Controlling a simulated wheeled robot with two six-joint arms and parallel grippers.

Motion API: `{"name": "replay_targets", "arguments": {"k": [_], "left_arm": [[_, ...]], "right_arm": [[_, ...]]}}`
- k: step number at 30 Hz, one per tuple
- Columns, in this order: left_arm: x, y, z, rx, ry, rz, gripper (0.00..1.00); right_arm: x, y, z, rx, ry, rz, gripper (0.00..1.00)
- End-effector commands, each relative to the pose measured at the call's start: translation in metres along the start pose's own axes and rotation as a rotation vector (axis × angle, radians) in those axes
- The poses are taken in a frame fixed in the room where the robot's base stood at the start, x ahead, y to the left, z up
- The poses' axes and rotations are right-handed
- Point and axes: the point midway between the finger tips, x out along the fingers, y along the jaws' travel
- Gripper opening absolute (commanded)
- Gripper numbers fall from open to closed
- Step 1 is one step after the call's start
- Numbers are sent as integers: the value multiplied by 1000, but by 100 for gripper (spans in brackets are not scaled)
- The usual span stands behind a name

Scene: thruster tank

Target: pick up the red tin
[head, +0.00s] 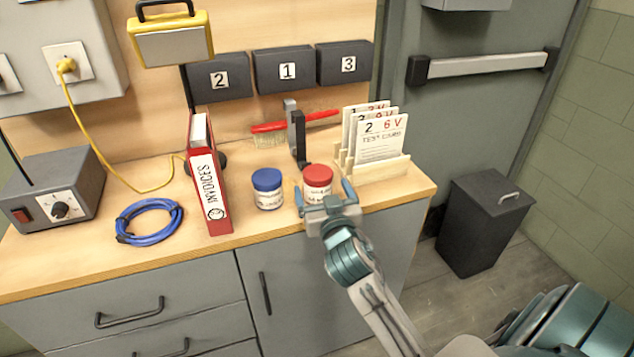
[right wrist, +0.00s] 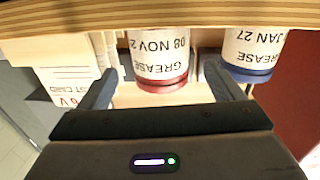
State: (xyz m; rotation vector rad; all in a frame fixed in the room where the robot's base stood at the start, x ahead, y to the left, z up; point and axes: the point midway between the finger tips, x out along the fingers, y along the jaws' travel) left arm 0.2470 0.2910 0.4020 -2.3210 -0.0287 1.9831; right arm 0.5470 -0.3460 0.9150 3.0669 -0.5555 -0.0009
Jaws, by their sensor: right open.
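The red tin (head: 318,176) has a red lid and white label and stands upright near the bench's front edge. My right gripper (head: 323,190) is open, its fingers spread to either side of the tin in the head view. In the right wrist view, which is upside down, the red tin (right wrist: 160,55), labelled GREASE, shows between the two fingers (right wrist: 162,72). The fingers look apart from it; how far they reach around it I cannot tell. My left gripper is not in view.
A blue-lidded tin (head: 268,189) stands just left of the red tin, close to one finger. A card rack (head: 395,170) is to the right. A red binder (head: 207,185), a blue cable coil (head: 149,222) and a red brush (head: 270,128) are also on the bench.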

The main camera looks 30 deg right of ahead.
Motion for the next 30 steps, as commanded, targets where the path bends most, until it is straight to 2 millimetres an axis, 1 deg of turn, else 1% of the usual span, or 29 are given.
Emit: {"name": "replay_targets", "arguments": {"k": [1, 6, 8, 10, 15, 18, 24, 25, 26, 27, 29, 30], "left_arm": [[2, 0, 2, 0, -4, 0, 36], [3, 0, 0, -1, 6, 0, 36], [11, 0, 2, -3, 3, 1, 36], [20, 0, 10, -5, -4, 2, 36], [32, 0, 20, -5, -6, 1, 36], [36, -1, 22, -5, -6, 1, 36], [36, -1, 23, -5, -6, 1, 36], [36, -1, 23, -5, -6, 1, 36], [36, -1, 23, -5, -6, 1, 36], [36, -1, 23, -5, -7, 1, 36], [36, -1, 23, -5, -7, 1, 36], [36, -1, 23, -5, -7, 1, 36]], "right_arm": [[6, 0, -1, -1, 1, 0, 87], [17, 0, -1, -2, 0, 0, 87], [24, 0, -3, -2, 1, 0, 87], [34, 0, -3, -2, 0, 1, 87], [56, -1, -2, -2, 0, -1, 87], [62, -1, -1, -2, -1, -1, 87], [63, -1, 0, -1, -1, -1, 87], [63, -1, 0, -1, -1, -1, 85], [63, -1, 0, -1, -1, -1, 79], [63, -1, 0, -1, -1, -1, 72], [63, -1, 0, -1, -1, -1, 60], [63, -1, 0, -1, -1, -1, 52]]}}
